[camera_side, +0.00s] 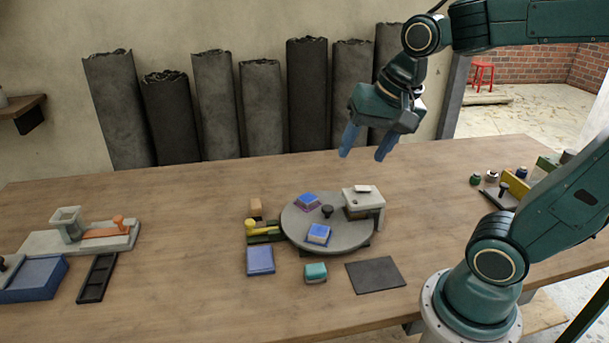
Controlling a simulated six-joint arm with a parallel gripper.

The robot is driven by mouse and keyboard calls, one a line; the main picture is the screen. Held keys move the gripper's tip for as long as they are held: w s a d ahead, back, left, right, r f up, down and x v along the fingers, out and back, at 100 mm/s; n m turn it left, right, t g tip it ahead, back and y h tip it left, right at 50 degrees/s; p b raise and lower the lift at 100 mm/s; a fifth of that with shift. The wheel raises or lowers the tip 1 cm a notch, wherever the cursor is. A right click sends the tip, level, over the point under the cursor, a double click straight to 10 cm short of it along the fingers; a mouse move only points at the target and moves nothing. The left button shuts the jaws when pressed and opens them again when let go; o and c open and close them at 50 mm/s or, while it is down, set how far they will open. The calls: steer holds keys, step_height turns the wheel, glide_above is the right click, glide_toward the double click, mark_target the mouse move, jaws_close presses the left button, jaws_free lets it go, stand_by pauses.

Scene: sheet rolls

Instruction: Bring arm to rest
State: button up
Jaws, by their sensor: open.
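My gripper (366,145) hangs in the air at the upper right of the picture, above the back of the wooden table (180,240). Its two blue fingers point down and are spread apart, with nothing between them. It is well clear of the table and behind the round grey turntable (340,232) as seen here. My arm reaches up from its base at the lower right.
On the turntable are blue-topped blocks (318,233), a black knob (327,211) and a grey box-like fixture (363,200). A dark mat (376,275) lies in front. Dark sheet rolls (307,95) stand along the wall behind. The table's left middle is clear.

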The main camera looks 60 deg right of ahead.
steer(key=s+a+n+t, duration=0.1)
steer(key=s+a+n, duration=0.1)
steer(key=s+n, duration=0.4)
steer(key=shift+s+a+f+n, duration=0.2)
steer(key=shift+s+a+n, duration=0.2)
steer(key=shift+n, duration=1.3)
